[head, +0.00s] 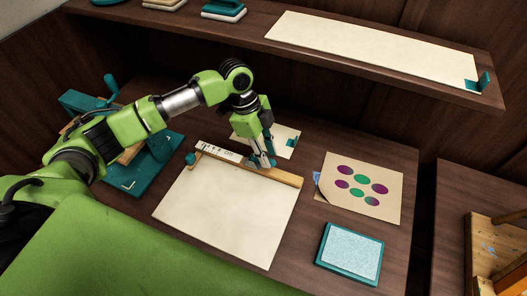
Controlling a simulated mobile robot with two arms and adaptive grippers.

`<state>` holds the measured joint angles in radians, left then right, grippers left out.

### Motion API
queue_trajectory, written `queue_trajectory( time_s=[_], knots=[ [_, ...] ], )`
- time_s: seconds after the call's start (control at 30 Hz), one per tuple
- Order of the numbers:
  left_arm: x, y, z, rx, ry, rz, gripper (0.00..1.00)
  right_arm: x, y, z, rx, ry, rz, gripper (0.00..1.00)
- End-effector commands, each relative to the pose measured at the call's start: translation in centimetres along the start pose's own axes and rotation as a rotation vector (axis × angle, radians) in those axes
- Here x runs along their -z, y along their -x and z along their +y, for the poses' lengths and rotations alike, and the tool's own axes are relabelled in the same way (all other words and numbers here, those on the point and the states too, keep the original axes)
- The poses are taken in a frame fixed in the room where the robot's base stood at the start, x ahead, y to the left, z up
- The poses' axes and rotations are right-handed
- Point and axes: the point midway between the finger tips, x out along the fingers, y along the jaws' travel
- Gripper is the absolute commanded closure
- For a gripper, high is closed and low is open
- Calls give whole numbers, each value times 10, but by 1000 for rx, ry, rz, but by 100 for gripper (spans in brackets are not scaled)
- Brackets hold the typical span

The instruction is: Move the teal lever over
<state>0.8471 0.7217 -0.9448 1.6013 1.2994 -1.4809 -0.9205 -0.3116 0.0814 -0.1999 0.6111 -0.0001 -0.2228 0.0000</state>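My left gripper (262,162) points down at the wooden bar (278,174) along the far edge of a large cream panel (228,210). Teal shows at its fingertips, but I cannot tell how much is a lever and how much is finger, or whether the fingers are shut on it. A small teal piece (191,158) sits at the bar's left end. A teal press (145,170) at the left carries an upright teal handle (111,84), partly behind my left arm. My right gripper is not in view.
A printed sheet with purple and green dots (362,186) and a teal-rimmed pad (350,253) lie to the right. A small cream card (284,138) with a teal piece lies behind the gripper. A shelf (380,78) with a long cream board overhangs the back.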

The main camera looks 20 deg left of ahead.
Motion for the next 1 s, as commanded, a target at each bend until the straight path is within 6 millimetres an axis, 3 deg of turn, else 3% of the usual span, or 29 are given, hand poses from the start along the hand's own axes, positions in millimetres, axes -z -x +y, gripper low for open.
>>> queue_trajectory(
  time_s=[0.03,0.17,0.27,0.63,1.0],
  knots=[
    [-2,-13,0,1,-2,0,75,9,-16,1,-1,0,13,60],
    [-2,-26,0,0,-1,0,75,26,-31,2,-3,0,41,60],
    [1,-19,0,0,0,0,95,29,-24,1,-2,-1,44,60],
    [0,-23,-1,2,0,1,95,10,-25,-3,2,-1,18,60],
    [-3,-38,0,-1,0,0,95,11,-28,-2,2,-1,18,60]
  ],
)
